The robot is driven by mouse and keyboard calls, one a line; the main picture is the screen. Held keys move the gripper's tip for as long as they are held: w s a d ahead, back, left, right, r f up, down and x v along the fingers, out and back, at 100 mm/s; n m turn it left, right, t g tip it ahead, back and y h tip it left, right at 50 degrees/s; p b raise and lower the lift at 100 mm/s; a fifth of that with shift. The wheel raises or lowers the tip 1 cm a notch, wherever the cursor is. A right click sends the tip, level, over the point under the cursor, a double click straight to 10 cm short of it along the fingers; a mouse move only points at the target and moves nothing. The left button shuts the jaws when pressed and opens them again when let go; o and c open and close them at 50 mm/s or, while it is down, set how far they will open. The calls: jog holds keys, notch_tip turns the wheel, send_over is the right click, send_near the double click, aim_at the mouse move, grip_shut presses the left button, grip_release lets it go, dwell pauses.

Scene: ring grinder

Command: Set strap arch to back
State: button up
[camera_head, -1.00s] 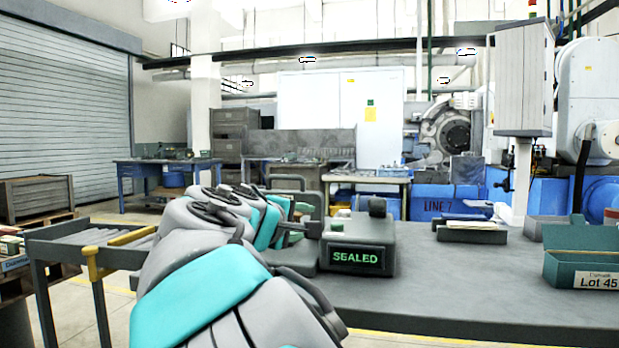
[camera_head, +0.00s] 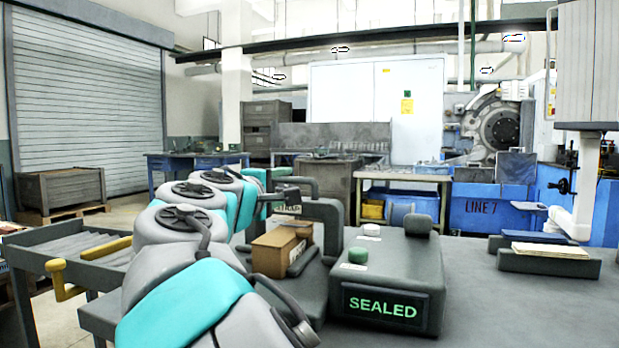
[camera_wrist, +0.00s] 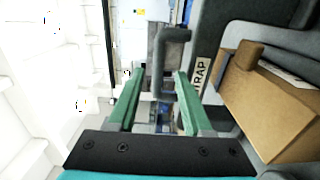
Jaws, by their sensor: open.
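The strap arch (camera_head: 325,212) is a dark grey frame standing on the bench beside the sealer unit, in the middle of the head view. A brown carton (camera_head: 272,252) sits at the arch, partly hidden by my arm. In the wrist view the arch's grey bar (camera_wrist: 172,40) lies ahead of and between my fingertips, with a label ending in "RAP" beside it. My gripper (camera_wrist: 157,100) is open, with green fingers on either side of a gap and nothing visibly held. Contact between fingers and bar cannot be told. The carton (camera_wrist: 265,100) also fills the right of the wrist view.
The grey sealer unit (camera_head: 395,270) has a display reading "SEALED", a green button and a dark knob. A tray (camera_head: 548,262) lies to the right on otherwise open bench top.

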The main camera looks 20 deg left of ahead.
jog(key=shift+w+a+r, duration=0.15)
jog(key=shift+w, duration=0.65)
jog(key=shift+w+d+p, duration=0.15)
jog(key=shift+w+p, duration=0.1)
jog(key=shift+w, duration=1.5)
jog(key=shift+w+d+p, duration=0.15)
jog(key=shift+w+p, duration=0.1)
jog(key=shift+w, duration=1.45)
grip_shut()
